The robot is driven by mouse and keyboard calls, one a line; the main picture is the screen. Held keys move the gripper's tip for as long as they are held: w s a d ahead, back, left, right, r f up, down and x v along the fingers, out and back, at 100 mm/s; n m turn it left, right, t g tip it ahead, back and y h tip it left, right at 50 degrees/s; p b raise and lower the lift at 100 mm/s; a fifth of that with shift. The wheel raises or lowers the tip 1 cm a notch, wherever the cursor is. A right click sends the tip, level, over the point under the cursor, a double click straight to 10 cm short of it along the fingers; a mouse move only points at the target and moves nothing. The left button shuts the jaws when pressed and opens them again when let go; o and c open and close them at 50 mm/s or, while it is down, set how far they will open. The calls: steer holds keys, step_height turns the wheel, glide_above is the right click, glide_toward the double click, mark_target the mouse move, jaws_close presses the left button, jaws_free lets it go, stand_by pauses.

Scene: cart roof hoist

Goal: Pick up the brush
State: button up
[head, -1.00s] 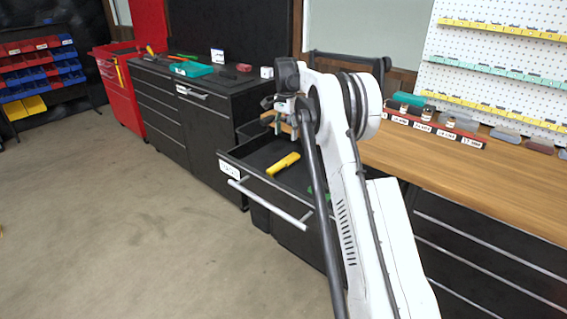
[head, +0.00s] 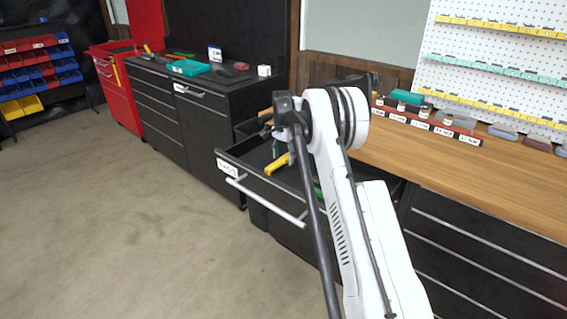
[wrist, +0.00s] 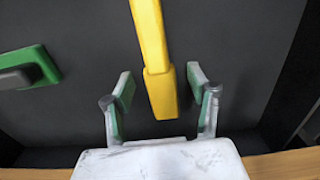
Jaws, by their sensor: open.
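A yellow-handled tool (wrist: 152,45), perhaps the brush, lies in the open black drawer (wrist: 235,50). Its handle runs from the top of the wrist view down between my fingers. My gripper (wrist: 160,84) is open, with one finger on each side of the handle and visible gaps on both sides. In the head view the yellow tool (head: 277,164) shows in the drawer, partly covered by my gripper (head: 278,146). A green piece with a grey block (wrist: 30,70) lies left of it in the wrist view. I cannot tell for certain which is the brush.
The drawer's front, with a long handle (head: 265,202) and a white label (head: 228,168), stands out over the floor. A wooden worktop (head: 460,172) with a red labelled rack (head: 425,122) is to the right. The floor at left is clear.

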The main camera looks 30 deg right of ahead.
mark_target(284, 158)
steer(key=shift+f, duration=0.65)
steer(key=c, duration=1.3)
step_height(284, 158, up, 10)
steer(key=shift+r, duration=0.1)
steer(key=o, duration=0.6)
steer(key=c, duration=0.4)
